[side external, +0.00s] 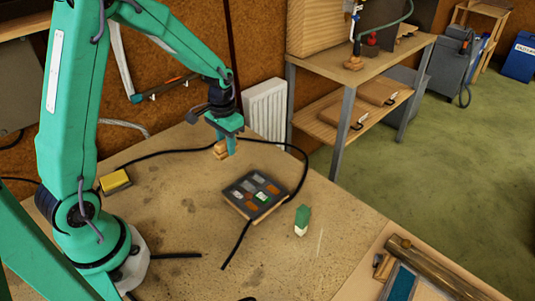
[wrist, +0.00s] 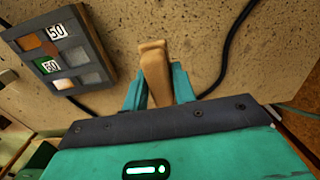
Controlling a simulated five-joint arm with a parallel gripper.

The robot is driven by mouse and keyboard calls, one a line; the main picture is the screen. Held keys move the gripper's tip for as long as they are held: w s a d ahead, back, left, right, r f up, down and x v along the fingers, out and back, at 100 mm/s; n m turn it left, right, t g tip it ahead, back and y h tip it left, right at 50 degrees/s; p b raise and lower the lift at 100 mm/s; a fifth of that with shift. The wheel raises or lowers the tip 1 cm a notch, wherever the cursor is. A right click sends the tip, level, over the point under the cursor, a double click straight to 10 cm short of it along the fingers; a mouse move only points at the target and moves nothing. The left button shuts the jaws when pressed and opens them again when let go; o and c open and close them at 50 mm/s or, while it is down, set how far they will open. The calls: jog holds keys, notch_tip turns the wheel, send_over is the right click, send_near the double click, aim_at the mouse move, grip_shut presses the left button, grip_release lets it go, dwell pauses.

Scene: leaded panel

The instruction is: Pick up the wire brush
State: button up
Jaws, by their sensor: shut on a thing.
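A light wooden piece, which I take to be the wire brush (wrist: 153,62), stands between my gripper's fingers in the wrist view. No bristles show. My gripper (wrist: 158,86) is shut on it, with one teal finger on each side. In the side external view, the wooden piece (side external: 220,153) shows beside the lower end of my gripper (side external: 230,147), near the back edge of the workbench (side external: 180,235). My gripper points down there. I cannot tell whether the brush touches the bench.
A dark panel of coloured squares (side external: 236,188) lies mid-bench. A green and white bottle-like object (side external: 302,219) stands right of it. A black cable (side external: 303,165) curves around the panel. A yellow block (side external: 115,180) lies at left. The front bench has free room.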

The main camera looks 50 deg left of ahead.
jog(key=s+d+r, duration=0.4)
jog(key=d+r, duration=0.2)
jog(key=d, duration=0.5)
jog(key=shift+r, duration=0.35)
jog(key=o, duration=0.4)
jog(key=shift+c, duration=1.3)
jog(key=shift+s+d+f, duration=0.1)
jog(key=shift+s+d, duration=0.15)
jog(key=shift+d, duration=0.4)
jog(key=shift+s+d+f, duration=0.1)
jog(key=shift+s+d, duration=0.1)
jog(key=shift+d, duration=0.45)
